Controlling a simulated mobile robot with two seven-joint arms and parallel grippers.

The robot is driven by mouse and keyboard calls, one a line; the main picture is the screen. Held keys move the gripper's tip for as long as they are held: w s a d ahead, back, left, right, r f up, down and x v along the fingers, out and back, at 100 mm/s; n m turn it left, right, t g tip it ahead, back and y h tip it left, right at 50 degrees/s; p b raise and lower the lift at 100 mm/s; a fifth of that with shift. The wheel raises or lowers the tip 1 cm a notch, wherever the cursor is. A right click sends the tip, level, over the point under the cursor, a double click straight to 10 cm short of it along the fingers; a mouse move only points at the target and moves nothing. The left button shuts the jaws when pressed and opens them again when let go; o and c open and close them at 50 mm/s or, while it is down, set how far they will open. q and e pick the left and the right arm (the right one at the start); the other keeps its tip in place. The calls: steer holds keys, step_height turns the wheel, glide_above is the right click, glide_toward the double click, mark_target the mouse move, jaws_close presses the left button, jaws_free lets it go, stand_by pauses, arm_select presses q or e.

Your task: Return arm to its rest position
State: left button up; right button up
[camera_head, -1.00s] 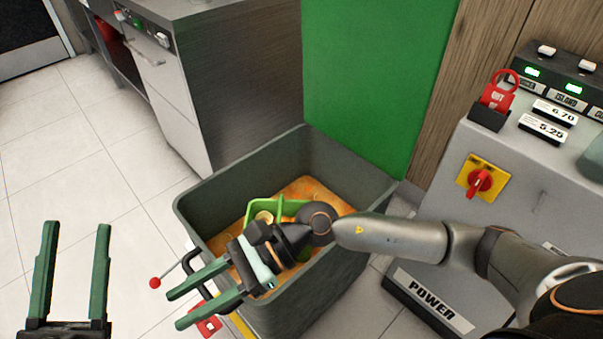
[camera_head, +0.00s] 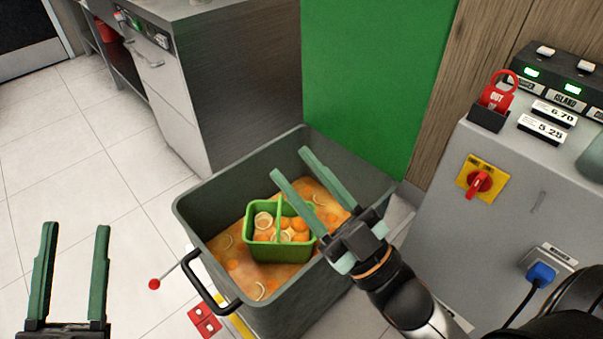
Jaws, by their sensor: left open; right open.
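My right gripper (camera_head: 314,175) is open and empty. Its two green fingers point up and to the left, above the right part of the grey bin (camera_head: 205,192). Its arm comes in from the lower right. My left gripper (camera_head: 72,245) is open and empty at the lower left, over the tiled floor, with its fingers pointing up. Inside the bin a green basket (camera_head: 283,249) with a handle holds orange pieces.
The bin's black handle (camera_head: 203,290) and a lever with a red knob (camera_head: 154,284) are at its left side. A grey machine (camera_head: 480,222) with a red switch (camera_head: 480,182) stands right. A counter (camera_head: 235,90) and green panel (camera_head: 365,80) are behind. Left floor is clear.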

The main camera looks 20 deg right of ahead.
arm_select(q)
steer(key=shift+w, duration=0.1)
arm_select(e)
steer(key=shift+w, duration=0.1)
arm_select(q)
steer(key=w+a+f+n+g+y+p, duration=0.25)
steer(key=f+n+g+y+p, duration=0.35)
steer(key=p, duration=0.9)
arm_select(e)
steer(key=w+d+f+m+g+h, duration=0.2)
steer(key=w+f+m+g+h, duration=0.1)
steer(key=f+m+g+h, duration=0.3)
arm_select(q)
steer(key=s+a+f+n+g+y+p, duration=0.1)
steer(key=s+f+g+y+p, duration=0.1)
steer(key=s+f+g+p, duration=0.5)
step_height(320, 180, down, 4)
steer(key=s+p, duration=0.1)
steer(key=p, duration=0.2)
steer(key=shift+s+n+y, duration=0.15)
steer(key=shift+n+y, duration=0.15)
arm_select(e)
steer(key=s+d+f+m+g+h, duration=0.1)
steer(key=s+f+g+h, duration=0.1)
steer(key=s+f+g, duration=0.5)
step_height(320, 180, down, 4)
steer(key=shift+s+d+h, duration=0.2)
steer(key=shift+s+h, duration=0.1)
steer(key=shift+s, duration=0.6)
